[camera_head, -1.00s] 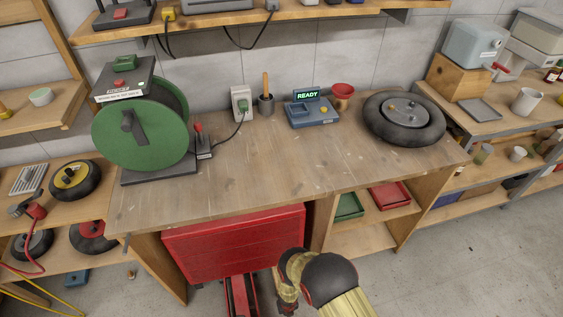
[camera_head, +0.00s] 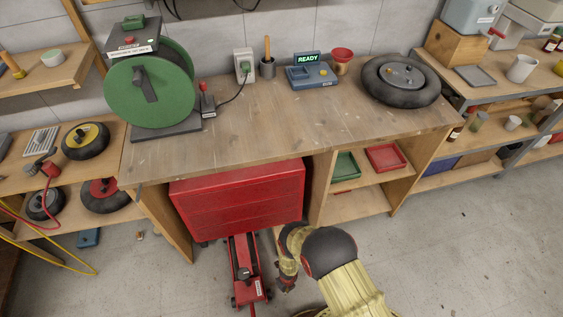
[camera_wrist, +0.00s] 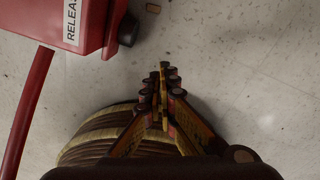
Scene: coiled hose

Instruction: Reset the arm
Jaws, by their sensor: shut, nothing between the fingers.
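My gripper (camera_wrist: 164,80) shows in the wrist view with its fingers together and nothing between them. It points down over the bare grey floor, beside a red jack whose end with a "RELEAS" label (camera_wrist: 72,22) shows at the upper left. In the head view my folded arm is low in the middle, in front of the bench, and the gripper end (camera_head: 287,288) hangs just right of the red floor jack (camera_head: 247,268). The green hose reel (camera_head: 150,92) stands on the left of the workbench (camera_head: 260,135).
A red drawer cabinet (camera_head: 240,200) stands under the bench, close behind my arm. A wheel (camera_head: 400,80) and a device reading "READY" (camera_head: 312,75) are on the bench. A yellow hose (camera_head: 60,262) lies at the left. The floor at the right (camera_head: 470,240) is clear.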

